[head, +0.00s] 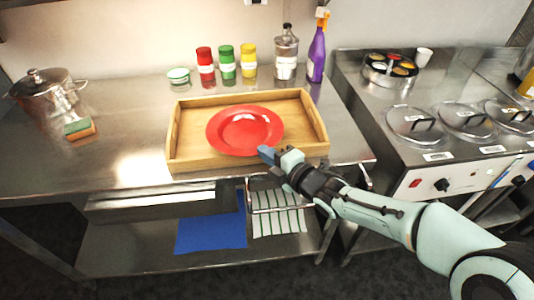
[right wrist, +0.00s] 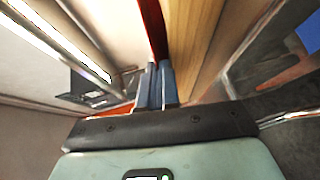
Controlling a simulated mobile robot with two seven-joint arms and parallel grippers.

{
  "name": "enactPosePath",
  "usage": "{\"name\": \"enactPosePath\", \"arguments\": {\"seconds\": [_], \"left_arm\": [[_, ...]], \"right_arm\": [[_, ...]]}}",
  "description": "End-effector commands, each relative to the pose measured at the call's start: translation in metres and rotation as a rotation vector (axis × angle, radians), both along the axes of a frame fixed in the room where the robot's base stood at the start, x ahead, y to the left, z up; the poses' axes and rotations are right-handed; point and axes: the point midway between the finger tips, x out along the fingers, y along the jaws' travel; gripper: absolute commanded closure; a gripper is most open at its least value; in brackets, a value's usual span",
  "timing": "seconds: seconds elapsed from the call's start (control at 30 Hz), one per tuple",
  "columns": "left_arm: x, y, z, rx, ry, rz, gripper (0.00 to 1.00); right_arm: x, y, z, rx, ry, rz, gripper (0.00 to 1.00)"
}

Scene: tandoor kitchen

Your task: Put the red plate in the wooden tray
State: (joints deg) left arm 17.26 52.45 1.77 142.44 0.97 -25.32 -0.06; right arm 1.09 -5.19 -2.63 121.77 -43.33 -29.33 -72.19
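The red plate (head: 245,131) is within the outline of the wooden tray (head: 188,163) in the head view, roughly level. I cannot tell whether it rests on the tray's floor or is slightly above it. My right gripper (head: 268,153) is at the plate's front-right rim, above the tray's front wall. In the right wrist view its blue fingers (right wrist: 159,82) are close together, with the edge-on red plate (right wrist: 152,25) running to their tips. It looks shut on the rim. The tray's wood (right wrist: 195,40) is beside it. My left gripper is out of view.
Red, green and yellow bottles, a clear bottle (head: 285,55) and a purple spray bottle (head: 317,50) stand behind the tray. A pot (head: 45,98) and a sponge (head: 78,127) are at left. A stove with lidded pots (head: 415,122) is at right.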

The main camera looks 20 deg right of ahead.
Motion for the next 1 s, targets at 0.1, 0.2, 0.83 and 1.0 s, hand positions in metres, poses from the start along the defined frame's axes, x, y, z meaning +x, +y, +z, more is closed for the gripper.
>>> {"name": "enactPosePath", "arguments": {"seconds": [0.1, 0.2, 0.83, 1.0], "left_arm": [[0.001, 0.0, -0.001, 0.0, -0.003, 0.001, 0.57], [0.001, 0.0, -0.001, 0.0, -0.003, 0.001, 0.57], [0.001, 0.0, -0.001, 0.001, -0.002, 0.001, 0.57], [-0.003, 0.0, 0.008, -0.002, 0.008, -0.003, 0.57]], "right_arm": [[0.0, 0.0, 0.001, 0.001, -0.006, 0.001, 1.0], [0.0, 0.0, -0.001, 0.0, 0.0, 0.0, 0.75], [-0.001, 0.0, -0.007, -0.002, 0.016, -0.001, 0.72], [-0.001, 0.0, 0.001, -0.002, 0.017, -0.001, 0.72]]}}
